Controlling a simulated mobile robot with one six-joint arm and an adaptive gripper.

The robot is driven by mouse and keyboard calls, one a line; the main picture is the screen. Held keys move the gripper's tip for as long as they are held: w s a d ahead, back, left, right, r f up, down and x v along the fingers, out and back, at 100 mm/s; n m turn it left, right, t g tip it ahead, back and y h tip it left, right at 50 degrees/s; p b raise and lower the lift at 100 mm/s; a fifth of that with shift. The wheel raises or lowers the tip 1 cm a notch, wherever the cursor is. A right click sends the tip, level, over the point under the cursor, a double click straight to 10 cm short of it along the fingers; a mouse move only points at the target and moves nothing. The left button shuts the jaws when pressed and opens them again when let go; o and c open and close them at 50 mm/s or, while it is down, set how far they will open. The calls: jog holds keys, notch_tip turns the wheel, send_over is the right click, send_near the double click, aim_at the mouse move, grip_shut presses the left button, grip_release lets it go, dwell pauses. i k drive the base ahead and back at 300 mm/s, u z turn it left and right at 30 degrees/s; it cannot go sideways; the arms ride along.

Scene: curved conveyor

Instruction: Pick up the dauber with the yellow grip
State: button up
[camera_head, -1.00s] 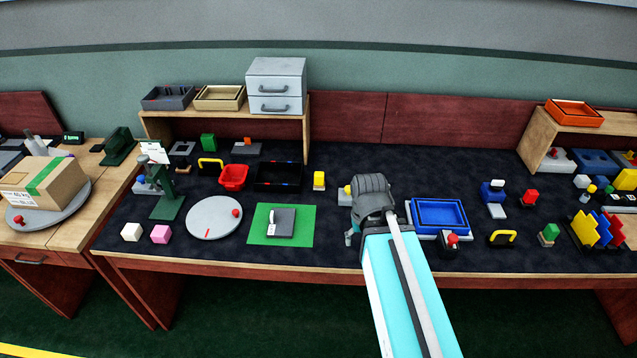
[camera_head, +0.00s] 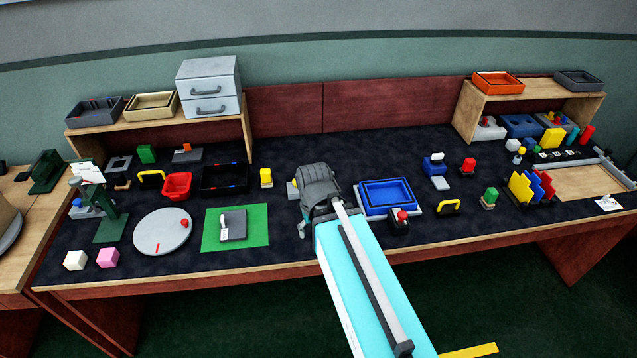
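I cannot tell for sure which piece is the dauber with the yellow grip. A small upright yellow piece on a pale base (camera_head: 265,178) stands left of my gripper, right of the black tray. A small yellow and grey thing (camera_head: 292,190) shows just left of my gripper, partly hidden by it. Yellow arched handles on dark bodies stand farther left (camera_head: 152,179) and to the right (camera_head: 447,207). My gripper (camera_head: 304,231) is over the middle of the bench, seen from behind. Its fingers are mostly hidden, and nothing shows held in it.
A blue tray (camera_head: 361,203) lies just right of my gripper, with a red-knobbed black block (camera_head: 398,222) before it. A black tray (camera_head: 205,186), green mat (camera_head: 208,242) and round grey plate (camera_head: 145,235) lie left. Shelves (camera_head: 246,140) (camera_head: 461,120) stand at the back.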

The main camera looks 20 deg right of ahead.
aim_at(267, 180)
jog(key=k, duration=1.35)
jog(key=z, duration=0.25)
jog(key=i, duration=1.75)
jog(key=u, duration=0.55)
